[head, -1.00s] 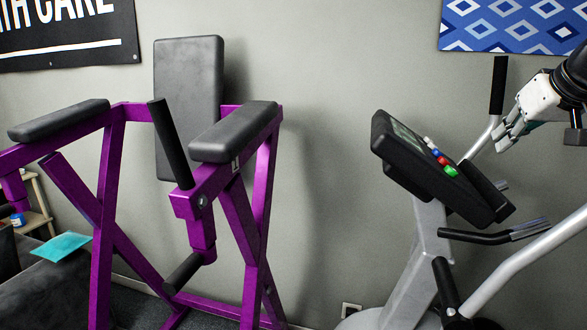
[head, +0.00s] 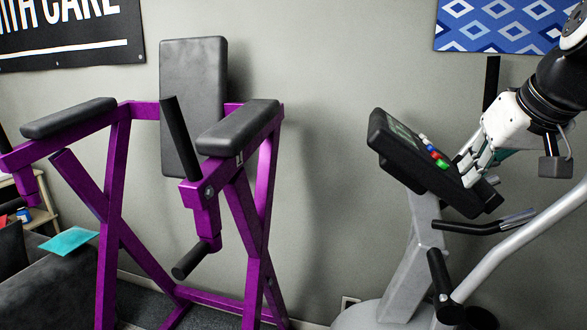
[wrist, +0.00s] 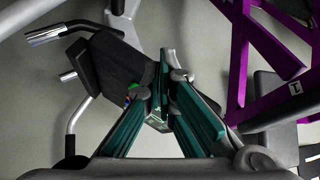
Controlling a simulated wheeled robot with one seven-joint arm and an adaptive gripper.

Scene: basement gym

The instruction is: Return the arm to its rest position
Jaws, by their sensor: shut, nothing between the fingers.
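My gripper (head: 468,172) is at the right of the head view, at the end of my white and black arm. It points down and to the left. Its fingers overlap the right side of the exercise machine's console (head: 405,150) in the picture; whether they touch it I cannot tell. In the wrist view my gripper (wrist: 164,70) has its teal fingers drawn together at the tips, with nothing held.
The console has coloured buttons (head: 433,155) and stands on a grey post with handlebars (head: 490,225). A purple frame with black pads (head: 240,125) stands to the left. A teal sheet (head: 68,241) lies at far left. Bare wall (head: 320,100) separates the machines.

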